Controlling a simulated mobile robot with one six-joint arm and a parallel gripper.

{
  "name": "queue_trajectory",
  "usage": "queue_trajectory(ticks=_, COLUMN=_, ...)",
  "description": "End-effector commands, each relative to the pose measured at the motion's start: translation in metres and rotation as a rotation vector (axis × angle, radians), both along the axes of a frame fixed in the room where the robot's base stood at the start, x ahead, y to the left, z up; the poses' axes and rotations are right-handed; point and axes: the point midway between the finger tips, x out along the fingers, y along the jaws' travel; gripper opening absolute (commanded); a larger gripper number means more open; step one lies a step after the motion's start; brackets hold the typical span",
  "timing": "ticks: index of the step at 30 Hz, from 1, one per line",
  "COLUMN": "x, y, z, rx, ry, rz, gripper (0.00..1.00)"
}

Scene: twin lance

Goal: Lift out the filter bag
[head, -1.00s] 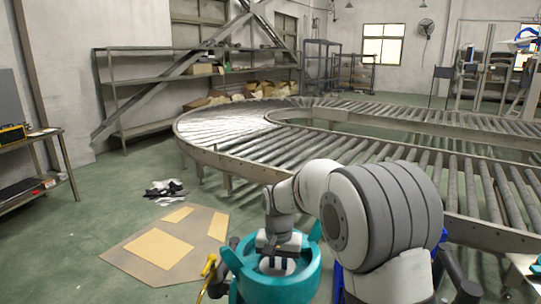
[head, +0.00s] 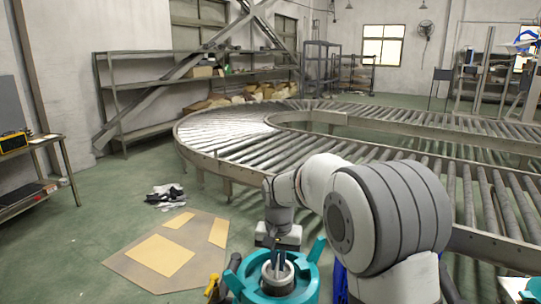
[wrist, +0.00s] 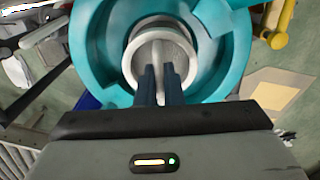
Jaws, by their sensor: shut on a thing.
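The filter bag (head: 279,279) shows as a pale grey-white ring inside the round teal housing (head: 308,283) at the bottom of the head view. In the wrist view the bag's ring (wrist: 133,62) has a pale bar across its middle, and the teal housing (wrist: 88,40) surrounds it. My gripper (head: 278,270) points down over the housing's mouth. Its dark fingers (wrist: 160,72) are shut on the bag at the middle of the ring. The bag's lower part is hidden inside the housing, and I cannot tell how far it is raised.
A yellow-handled part (head: 212,286) stands at the housing's left. Flat cardboard (head: 135,262) and a dark and white heap (head: 166,196) lie on the floor to the left. A curved roller conveyor (head: 230,150) fills the space behind.

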Motion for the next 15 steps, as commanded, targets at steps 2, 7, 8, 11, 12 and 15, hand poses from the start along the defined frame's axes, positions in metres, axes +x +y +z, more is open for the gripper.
queue_trajectory(ticks=2, x=0.0, y=0.0, z=0.013, rx=0.001, ry=-0.001, rz=0.0, gripper=0.0)
queue_trajectory(ticks=7, x=0.0, y=0.0, z=0.03, rx=0.001, ry=-0.002, rz=0.0, gripper=0.0)
queue_trajectory(ticks=8, x=0.0, y=0.0, z=0.033, rx=0.001, ry=-0.002, rz=0.0, gripper=0.0)
queue_trajectory(ticks=11, x=0.0, y=0.0, z=0.043, rx=0.001, ry=-0.001, rz=0.0, gripper=0.0)
queue_trajectory(ticks=12, x=0.0, y=0.0, z=0.047, rx=0.0, ry=-0.001, rz=0.0, gripper=0.0)
queue_trajectory(ticks=15, x=0.0, y=0.0, z=0.057, rx=0.0, ry=-0.001, rz=0.0, gripper=0.0)
